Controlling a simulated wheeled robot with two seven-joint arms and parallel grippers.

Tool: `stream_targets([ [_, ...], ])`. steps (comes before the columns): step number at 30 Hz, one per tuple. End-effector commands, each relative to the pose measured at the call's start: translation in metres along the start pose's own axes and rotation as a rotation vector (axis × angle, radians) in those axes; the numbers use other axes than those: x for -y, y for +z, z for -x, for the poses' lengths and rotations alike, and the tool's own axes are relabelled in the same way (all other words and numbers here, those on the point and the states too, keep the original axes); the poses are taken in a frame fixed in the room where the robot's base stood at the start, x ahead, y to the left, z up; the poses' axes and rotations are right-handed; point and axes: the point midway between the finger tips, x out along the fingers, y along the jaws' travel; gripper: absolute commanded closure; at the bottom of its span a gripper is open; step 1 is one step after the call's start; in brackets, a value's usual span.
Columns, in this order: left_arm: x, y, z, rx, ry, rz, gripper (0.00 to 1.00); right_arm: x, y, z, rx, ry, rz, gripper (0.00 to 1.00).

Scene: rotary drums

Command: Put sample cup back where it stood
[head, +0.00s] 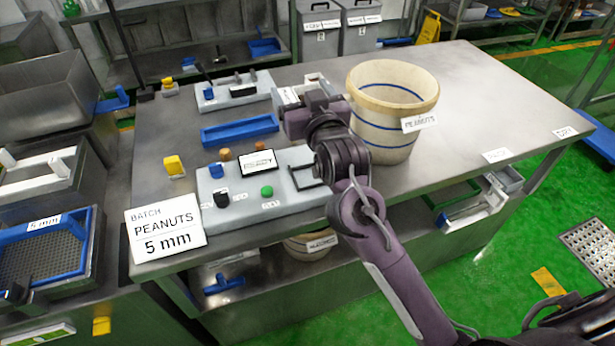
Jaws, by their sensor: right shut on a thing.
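My right arm comes in from the lower right, and its gripper (297,117) is over the steel table (470,110), just left of the peanuts bucket. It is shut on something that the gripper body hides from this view. I take this to be the sample cup, but I cannot make out its shape. The cream peanuts bucket (392,120) with blue bands stands upright on the table. My left gripper is not in view.
A grey control box (240,195) with knobs and a small display stands in front of the gripper. A blue tray (240,130) lies left of it. A batch sign (165,232) stands at the front left corner. The table's right side is clear.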

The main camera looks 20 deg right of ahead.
Motion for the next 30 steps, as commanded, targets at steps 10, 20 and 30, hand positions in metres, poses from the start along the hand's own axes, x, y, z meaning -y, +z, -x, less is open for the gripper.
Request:
stream_targets([
  [10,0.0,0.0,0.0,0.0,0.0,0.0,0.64,0.002,-0.012,-0.006,0.0,-0.003,0.0,0.52],
  [20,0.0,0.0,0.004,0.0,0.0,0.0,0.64,0.002,0.024,-0.006,0.008,-0.003,0.002,0.52],
  [30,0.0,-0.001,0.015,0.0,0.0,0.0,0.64,0.002,0.111,-0.006,0.004,-0.003,0.002,0.52],
])
